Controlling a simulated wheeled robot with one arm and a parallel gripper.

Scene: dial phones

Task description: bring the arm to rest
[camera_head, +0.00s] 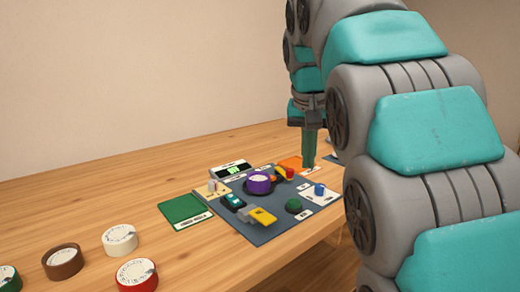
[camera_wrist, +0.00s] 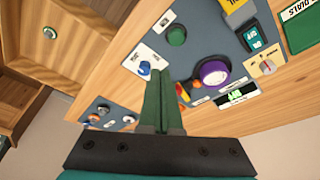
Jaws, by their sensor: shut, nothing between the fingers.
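My gripper (camera_head: 309,164) hangs down at the far side of the grey control panel (camera_head: 268,225), at the end of my teal and grey arm. Its two green fingers are shut together with nothing between them; they also show in the wrist view (camera_wrist: 162,75). In the wrist view the fingers point up the picture, between a blue knob (camera_wrist: 144,68) and a purple dial (camera_wrist: 214,73). The fingers look apart from the panel, but their exact height is hard to tell. My arm fills the right of the head view and hides part of the table.
The panel also bears a green knob (camera_head: 293,206) and a yellow lever (camera_head: 262,216). A display (camera_head: 231,168) stands behind it. A green mat (camera_head: 184,210) lies to its left. Loose dials, including a brown one (camera_head: 63,263), lie at the front left. The table's back left is clear.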

